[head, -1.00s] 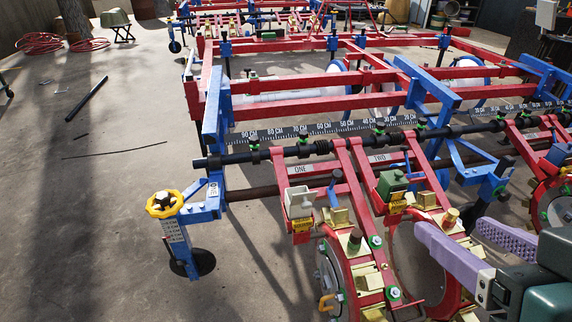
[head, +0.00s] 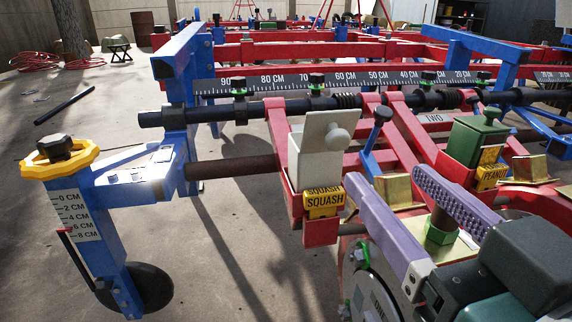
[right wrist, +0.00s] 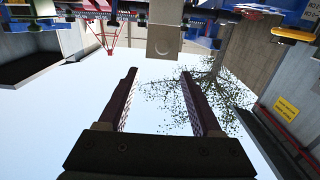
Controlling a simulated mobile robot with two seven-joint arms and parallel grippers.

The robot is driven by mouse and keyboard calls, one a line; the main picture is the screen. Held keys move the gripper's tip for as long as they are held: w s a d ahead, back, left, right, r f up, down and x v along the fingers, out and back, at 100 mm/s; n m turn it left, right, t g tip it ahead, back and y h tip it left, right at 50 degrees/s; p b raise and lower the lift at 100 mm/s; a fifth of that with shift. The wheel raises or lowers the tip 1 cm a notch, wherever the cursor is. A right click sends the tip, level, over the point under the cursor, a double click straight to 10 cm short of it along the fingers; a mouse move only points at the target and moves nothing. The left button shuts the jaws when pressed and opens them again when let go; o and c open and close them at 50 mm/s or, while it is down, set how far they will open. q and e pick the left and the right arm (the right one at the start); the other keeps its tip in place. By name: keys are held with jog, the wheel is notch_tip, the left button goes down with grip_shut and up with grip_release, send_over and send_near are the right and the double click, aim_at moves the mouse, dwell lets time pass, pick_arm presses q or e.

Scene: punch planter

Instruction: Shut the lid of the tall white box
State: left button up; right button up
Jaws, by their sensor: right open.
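The tall white box (head: 315,168) stands on the red planter frame above a yellow SQUASH label. In the right wrist view the pale lid (right wrist: 163,36) shows beyond the open fingers (right wrist: 158,74). My left gripper is out of view.
A green box (head: 476,140) with a PEANUT label stands to the right. A yellow handwheel (head: 60,157) is at the left. The space above the box is free.

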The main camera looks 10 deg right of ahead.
aim_at(340, 143)
jog(key=w, duration=0.3)
jog(key=w+f+b, duration=0.1)
jog(key=w, duration=0.3)
jog(key=w+b, duration=0.1)
jog(key=w, duration=0.2)
jog(key=shift+w+a+f, duration=0.15)
jog(key=shift+a+f, duration=0.05)
jog(key=shift+a, duration=0.2)
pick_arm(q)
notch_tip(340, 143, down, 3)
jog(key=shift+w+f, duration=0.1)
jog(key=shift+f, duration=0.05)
pick_arm(e)
jog(key=c, duration=0.7)
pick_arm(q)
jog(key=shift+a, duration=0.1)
pick_arm(e)
grip_shut()
